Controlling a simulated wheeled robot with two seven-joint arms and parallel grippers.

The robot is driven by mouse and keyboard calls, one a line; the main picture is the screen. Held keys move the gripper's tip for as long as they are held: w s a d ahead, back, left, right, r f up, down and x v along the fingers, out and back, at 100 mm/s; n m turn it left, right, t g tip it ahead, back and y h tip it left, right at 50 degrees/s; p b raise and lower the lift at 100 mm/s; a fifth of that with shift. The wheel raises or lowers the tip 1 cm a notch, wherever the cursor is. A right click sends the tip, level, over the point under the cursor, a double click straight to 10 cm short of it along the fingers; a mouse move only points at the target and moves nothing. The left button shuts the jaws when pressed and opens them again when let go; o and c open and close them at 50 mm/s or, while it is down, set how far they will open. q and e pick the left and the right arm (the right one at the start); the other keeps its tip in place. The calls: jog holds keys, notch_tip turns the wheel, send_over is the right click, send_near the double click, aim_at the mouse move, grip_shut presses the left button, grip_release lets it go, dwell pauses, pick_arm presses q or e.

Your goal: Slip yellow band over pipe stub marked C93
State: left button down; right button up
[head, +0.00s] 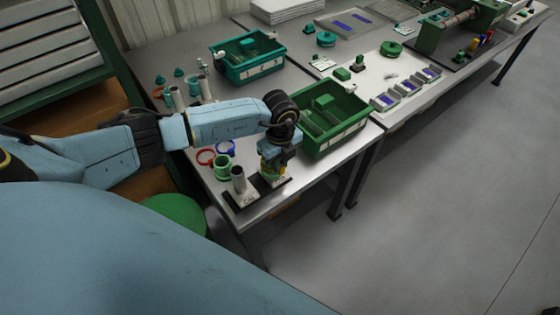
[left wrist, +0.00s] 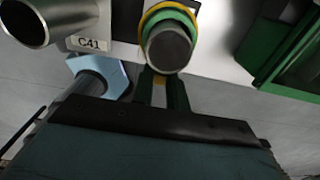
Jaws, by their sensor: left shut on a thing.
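A yellow band (left wrist: 150,18) shows in the left wrist view around a pipe stub (left wrist: 168,49), behind the stub's open end. A green ring (left wrist: 181,17) lies against the band on the same stub. I cannot see this stub's label. In the head view my left gripper (head: 271,170) is low over the right end of the black base (head: 240,205), hiding most of that stub. My left gripper is shut on the yellow band; its fingers (left wrist: 163,92) reach the band's near side. A bare grey stub (head: 238,179) stands to the left. My right gripper is out of view.
The label C41 (left wrist: 89,43) sits beside the bare stub in the left wrist view. A green ringed piece (head: 222,167), a red ring (head: 205,157) and a blue ring (head: 226,148) are near the base. A green bin (head: 350,137) stands close on the right.

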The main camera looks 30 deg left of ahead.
pick_arm(q)
jog(key=shift+f, duration=0.15)
jog(key=shift+f+b, duration=0.3)
jog(key=shift+f, duration=0.1)
jog(key=shift+f, duration=0.3)
dwell(0.3)
jog(key=c, duration=1.3)
grip_release()
jog(key=shift+o, duration=0.3)
jog(key=o, duration=0.3)
jog(key=shift+o, duration=0.2)
